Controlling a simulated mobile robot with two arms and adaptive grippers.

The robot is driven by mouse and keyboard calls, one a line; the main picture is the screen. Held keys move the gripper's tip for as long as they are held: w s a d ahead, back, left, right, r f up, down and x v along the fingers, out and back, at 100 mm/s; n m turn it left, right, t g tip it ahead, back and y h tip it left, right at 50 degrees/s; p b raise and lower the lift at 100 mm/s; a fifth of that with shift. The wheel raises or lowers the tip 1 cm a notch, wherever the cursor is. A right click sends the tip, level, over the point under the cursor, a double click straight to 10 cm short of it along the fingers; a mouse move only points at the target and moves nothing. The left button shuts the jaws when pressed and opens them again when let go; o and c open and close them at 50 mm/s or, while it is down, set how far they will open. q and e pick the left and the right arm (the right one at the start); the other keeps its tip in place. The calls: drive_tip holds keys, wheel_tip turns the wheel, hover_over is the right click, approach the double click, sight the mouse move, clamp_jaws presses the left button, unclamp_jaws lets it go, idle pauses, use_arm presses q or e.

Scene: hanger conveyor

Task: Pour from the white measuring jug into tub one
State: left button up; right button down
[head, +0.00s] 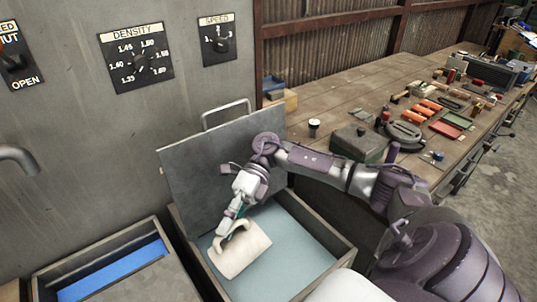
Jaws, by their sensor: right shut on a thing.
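The white measuring jug (245,254) is tilted over an open tub (332,240) that holds a pale blue-grey liquid. My right gripper (229,226) comes down from the upper right and is shut on the jug, at its handle. No stream from the jug can be made out, and its contents are hidden. A second tub (50,278) with bright blue inside stands to the left, partly covered by a grey plate. No label shows which is tub one. My left gripper is out of view.
A grey lid (205,160) with a handle stands raised behind the open tub. A grey panel with dials (137,60) rises behind, with a pipe spout (20,158) at left. A wooden workbench (350,100) with tools and a green box (358,143) runs along the right.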

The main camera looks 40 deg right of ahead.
drive_tip(key=shift+a+r+h, duration=0.15)
drive_tip(key=shift+a+h, duration=0.15)
drive_tip(key=shift+f, duration=0.2)
drive_tip(key=shift+w+r, duration=0.1)
drive_tip(key=shift+r, duration=0.05)
drive_tip(key=a+m+h+p, duration=0.1)
drive_tip(key=a+h+p, duration=0.1)
drive_tip(key=h+p, duration=0.1)
drive_tip(key=shift+a+h+p, duration=0.3)
drive_tip(key=shift+p, duration=0.45)
drive_tip(key=shift+w+a+h, duration=0.1)
drive_tip(key=shift+a+h, duration=0.15)
drive_tip(key=shift+h, duration=0.15)
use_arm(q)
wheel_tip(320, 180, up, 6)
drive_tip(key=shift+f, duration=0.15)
use_arm(e)
drive_tip(key=shift+f, duration=0.4)
